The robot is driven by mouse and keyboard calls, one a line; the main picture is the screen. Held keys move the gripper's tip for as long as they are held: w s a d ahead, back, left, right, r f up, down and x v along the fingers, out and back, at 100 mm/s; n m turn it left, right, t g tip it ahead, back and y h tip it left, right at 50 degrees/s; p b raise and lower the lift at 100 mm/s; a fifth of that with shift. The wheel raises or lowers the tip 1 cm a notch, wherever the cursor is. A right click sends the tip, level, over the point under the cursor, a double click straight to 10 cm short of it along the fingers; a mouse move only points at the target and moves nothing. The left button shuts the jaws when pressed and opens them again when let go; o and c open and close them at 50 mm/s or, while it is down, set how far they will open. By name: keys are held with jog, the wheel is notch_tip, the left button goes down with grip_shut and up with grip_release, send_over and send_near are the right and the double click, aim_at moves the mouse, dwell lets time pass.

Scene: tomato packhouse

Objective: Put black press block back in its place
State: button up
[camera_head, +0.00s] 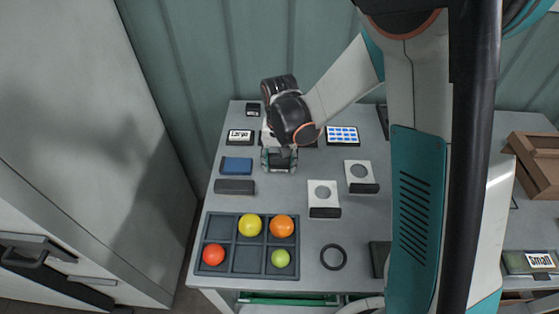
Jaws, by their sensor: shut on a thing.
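My gripper (279,162) points down over the back middle of the table. It is shut on a dark thing that I take to be the black press block. The fingers and wrist hide most of it, so its shape and its height above the table cannot be told. A blue block (236,165) and a dark grey block (235,187) lie left of my gripper. Two white plates with a round mark, the nearer (322,193) and the farther (358,172), lie to the right, each with a black bar at its front edge.
A dark compartment tray (234,231) at the front left holds red, yellow, orange and green balls. A black ring (333,257) lies right of it. A sign (240,136) and a blue-and-white panel (342,135) are at the back. A wooden crate (534,161) stands far right.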

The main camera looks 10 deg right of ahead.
jog(key=shift+f, duration=0.15)
jog(key=o, duration=1)
jog(key=shift+c, duration=0.2)
jog(key=c, duration=0.3)
jog(key=shift+r+p, duration=2.25)
jog(key=shift+r, duration=1.3)
